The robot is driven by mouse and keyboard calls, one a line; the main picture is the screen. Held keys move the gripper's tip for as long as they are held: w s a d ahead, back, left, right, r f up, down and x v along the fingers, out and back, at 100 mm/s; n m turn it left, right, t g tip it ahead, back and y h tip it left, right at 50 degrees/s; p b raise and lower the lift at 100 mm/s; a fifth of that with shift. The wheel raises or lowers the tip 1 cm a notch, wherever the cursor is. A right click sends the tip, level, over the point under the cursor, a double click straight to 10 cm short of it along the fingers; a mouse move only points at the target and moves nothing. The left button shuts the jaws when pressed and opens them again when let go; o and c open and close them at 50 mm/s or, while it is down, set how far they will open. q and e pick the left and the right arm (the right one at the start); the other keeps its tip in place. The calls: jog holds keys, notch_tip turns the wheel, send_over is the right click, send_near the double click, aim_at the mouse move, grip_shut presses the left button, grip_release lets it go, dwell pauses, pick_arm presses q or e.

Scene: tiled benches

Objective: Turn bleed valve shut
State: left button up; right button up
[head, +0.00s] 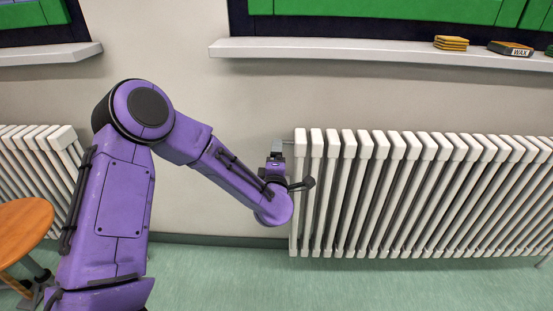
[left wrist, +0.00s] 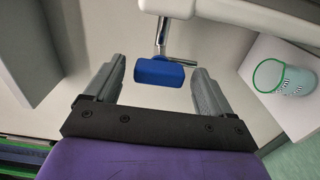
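The bleed valve has a blue handle (left wrist: 159,73) on a thin metal stem below the white radiator end in the left wrist view. My left gripper (left wrist: 158,68) is open, with one grey finger on each side of the blue handle. A gap shows between the handle and each finger. In the head view my left gripper (head: 277,150) is at the upper left end of the white radiator (head: 400,190). The valve cannot be made out there. My right gripper is in neither view.
A second radiator (head: 35,160) and a round wooden stool (head: 22,232) are at left.

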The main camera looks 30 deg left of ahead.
pick_arm(q)
jog(key=v, duration=1)
jog(key=shift+s, duration=0.25)
jog(key=shift+d, duration=0.1)
